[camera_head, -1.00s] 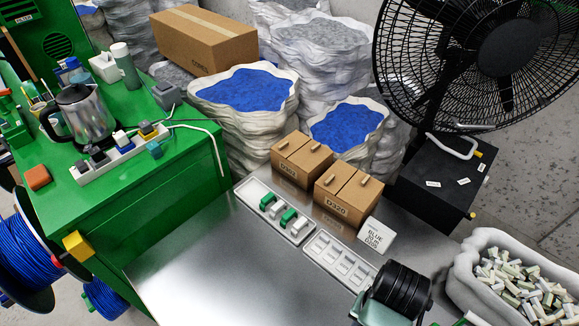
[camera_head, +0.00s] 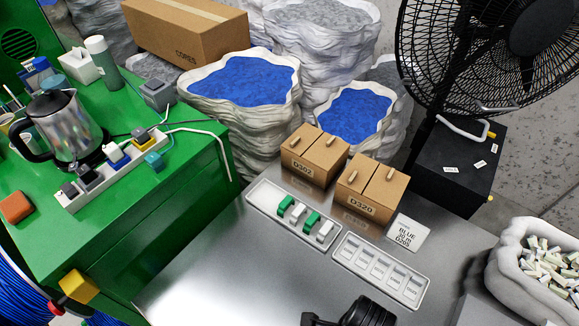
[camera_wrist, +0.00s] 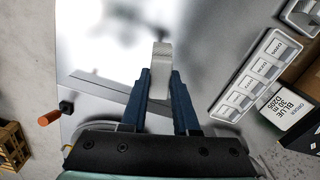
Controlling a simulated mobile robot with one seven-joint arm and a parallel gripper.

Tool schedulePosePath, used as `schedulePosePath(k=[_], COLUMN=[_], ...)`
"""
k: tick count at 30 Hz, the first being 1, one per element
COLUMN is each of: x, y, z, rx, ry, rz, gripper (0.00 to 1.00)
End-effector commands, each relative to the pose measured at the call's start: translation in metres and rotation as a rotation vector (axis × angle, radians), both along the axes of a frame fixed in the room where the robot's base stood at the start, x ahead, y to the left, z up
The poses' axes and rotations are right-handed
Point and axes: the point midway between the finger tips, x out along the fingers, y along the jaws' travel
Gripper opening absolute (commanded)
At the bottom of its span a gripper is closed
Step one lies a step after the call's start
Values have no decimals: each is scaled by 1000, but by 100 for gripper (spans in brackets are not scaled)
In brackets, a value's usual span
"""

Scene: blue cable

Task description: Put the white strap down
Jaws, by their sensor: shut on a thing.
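My gripper (camera_wrist: 160,92) is shut on a white strap (camera_wrist: 161,62) in the wrist view. The strap stands up between the two dark blue fingers, its top above their tips, over the shiny metal table. In the head view only a black part of my arm shows at the bottom edge; the fingers and held strap are out of sight. A tray (camera_head: 262,206) on the table holds green straps (camera_head: 285,206) and white straps (camera_head: 298,212). Beside it lies a second tray (camera_head: 337,256) with several labelled, empty-looking slots; it also shows in the wrist view (camera_wrist: 226,108).
Two cardboard boxes, D302 (camera_head: 313,158) and D320 (camera_head: 371,197), stand behind the trays. A white order card (camera_head: 407,233) lies beside the slotted tray. A green cabinet (camera_head: 180,200) is at left, a bin of straps (camera_head: 520,282) at right. The table's left front (camera_head: 230,270) is clear.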

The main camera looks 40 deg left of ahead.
Motion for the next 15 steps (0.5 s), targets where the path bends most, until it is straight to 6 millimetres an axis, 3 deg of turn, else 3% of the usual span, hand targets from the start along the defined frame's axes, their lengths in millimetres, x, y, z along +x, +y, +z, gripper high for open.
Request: schedulePosePath(k=[6,15], x=[-12,-14], y=[-4,-5], z=[-20,-24], rx=[-7,-9], ry=[3,2], rz=[-236,-285], gripper=[0,0])
